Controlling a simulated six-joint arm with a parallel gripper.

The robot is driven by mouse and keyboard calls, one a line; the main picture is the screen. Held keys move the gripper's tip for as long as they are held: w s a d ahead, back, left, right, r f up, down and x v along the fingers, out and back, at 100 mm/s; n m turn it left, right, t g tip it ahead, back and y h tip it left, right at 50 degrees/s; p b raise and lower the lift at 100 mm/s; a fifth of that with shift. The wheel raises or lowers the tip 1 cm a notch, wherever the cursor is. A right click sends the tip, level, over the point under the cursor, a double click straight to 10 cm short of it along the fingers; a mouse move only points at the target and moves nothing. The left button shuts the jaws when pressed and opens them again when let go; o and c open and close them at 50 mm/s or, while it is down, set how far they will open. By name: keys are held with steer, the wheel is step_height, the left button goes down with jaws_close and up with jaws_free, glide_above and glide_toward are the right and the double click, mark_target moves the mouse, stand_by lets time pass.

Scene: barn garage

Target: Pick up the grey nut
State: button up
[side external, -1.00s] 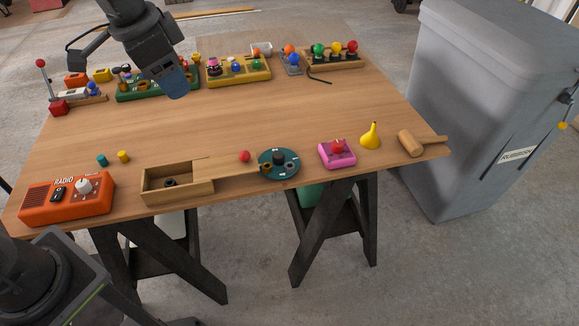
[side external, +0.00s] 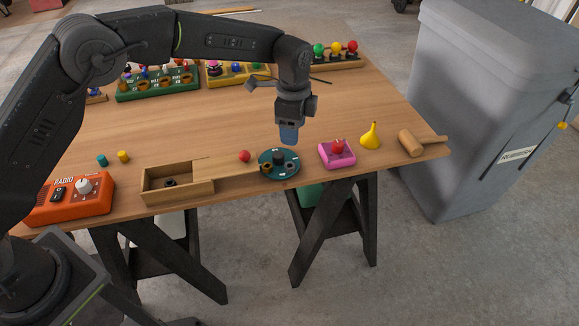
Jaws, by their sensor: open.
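A round teal disc (side external: 268,176) with a black knob in its middle lies near the front edge of the table. A small grey piece (side external: 290,168), which looks like the grey nut, sits on its right part. A brownish nut-like piece (side external: 266,168) sits on its left part. A small dark ring-like piece (side external: 170,183) lies in the open wooden box; its exact colour is hard to tell. My gripper (side external: 289,138) points down above the back right of the disc, apart from it. It is open and appears empty.
A red ball (side external: 244,156) lies left of the disc. A pink box with a red knob (side external: 337,154), a yellow funnel (side external: 370,137) and a wooden mallet (side external: 412,143) stand to the right. An orange radio (side external: 70,203) is at the left. The table's middle is clear.

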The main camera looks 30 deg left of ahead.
mark_target(291, 165)
steer(key=f, duration=1.2)
steer(key=shift+a, duration=0.25)
steer(key=c, duration=1)
steer(key=shift+r, duration=0.1)
